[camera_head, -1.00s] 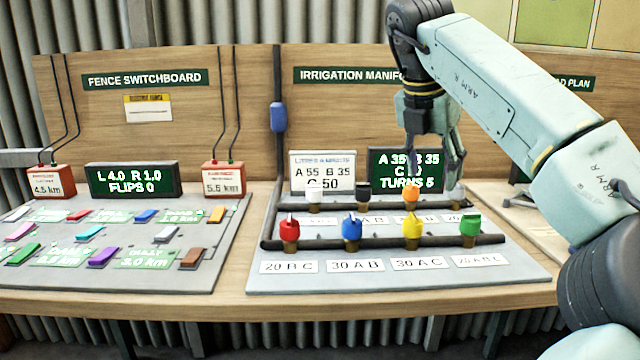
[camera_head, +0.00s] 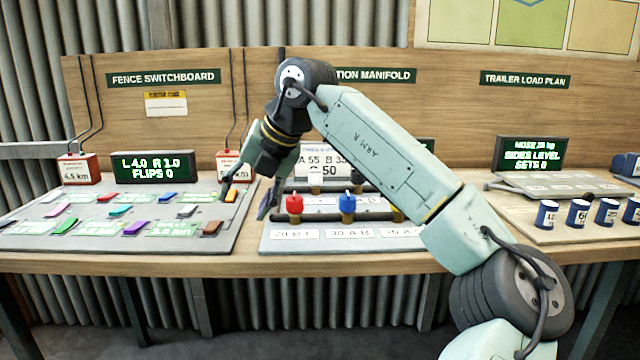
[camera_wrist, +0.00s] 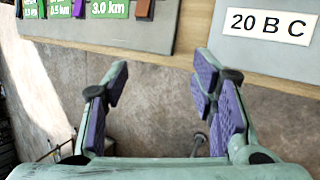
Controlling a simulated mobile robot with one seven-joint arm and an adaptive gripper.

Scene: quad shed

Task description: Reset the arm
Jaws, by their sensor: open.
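My gripper (camera_head: 246,198) is in the air between the fence switchboard panel (camera_head: 120,243) and the irrigation manifold panel (camera_head: 330,243). It is open, with nothing between its fingers. In the wrist view my gripper (camera_wrist: 160,105) shows spread purple finger pads above the floor and the bench's front edge. My arm crosses the middle of the head view and hides much of the manifold, including some valves and most of its green display.
A red valve (camera_head: 294,205) and a blue valve (camera_head: 347,205) stand close to my gripper. Coloured switches lie on the left panel, with a brown switch (camera_head: 212,228) near the fingers. Several dark blue canisters (camera_head: 578,212) stand at the right beside the trailer display (camera_head: 530,154).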

